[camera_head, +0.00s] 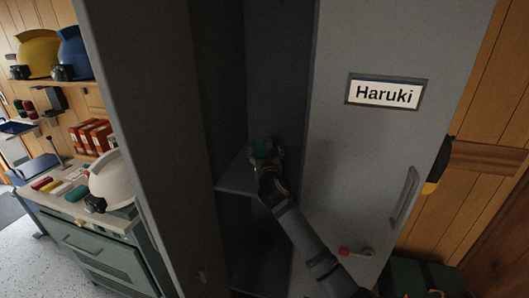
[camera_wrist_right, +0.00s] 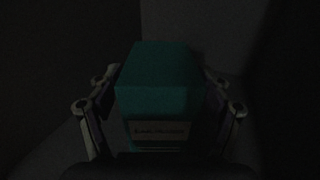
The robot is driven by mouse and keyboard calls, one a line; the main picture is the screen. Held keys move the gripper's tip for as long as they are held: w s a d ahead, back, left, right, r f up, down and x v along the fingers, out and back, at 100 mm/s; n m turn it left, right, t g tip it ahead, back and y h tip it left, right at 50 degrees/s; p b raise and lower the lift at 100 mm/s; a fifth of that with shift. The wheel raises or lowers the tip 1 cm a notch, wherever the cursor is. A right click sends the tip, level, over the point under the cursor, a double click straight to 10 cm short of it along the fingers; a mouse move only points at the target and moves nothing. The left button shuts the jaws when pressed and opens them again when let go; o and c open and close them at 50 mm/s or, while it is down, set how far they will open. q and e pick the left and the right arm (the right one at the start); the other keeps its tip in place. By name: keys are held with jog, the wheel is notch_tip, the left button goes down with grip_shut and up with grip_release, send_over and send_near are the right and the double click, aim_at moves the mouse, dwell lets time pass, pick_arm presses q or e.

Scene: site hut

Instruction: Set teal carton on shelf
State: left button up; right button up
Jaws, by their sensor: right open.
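The teal carton (camera_head: 262,147) is inside the grey locker, at the shelf (camera_head: 233,183). In the right wrist view the teal carton (camera_wrist_right: 160,88) stands upright with a pale label on its near face. My right gripper (camera_head: 266,162) reaches into the locker at the carton. In the wrist view its open fingers (camera_wrist_right: 162,98) are on both sides of the carton, and gaps seem to show beside it. The carton's underside is hidden, so its contact with the shelf is not clear. My left gripper is not in view.
The locker door (camera_head: 340,160) stands open at the right, with a nameplate (camera_head: 388,92) reading Haruki and a handle (camera_head: 404,198). The locker's side wall (camera_head: 150,120) bounds the left. A cabinet (camera_head: 105,245) with a white helmet (camera_head: 112,180) stands further left.

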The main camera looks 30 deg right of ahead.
jog(key=shift+s+r, duration=0.1)
jog(key=b+v, duration=0.2)
jog(key=v, duration=1)
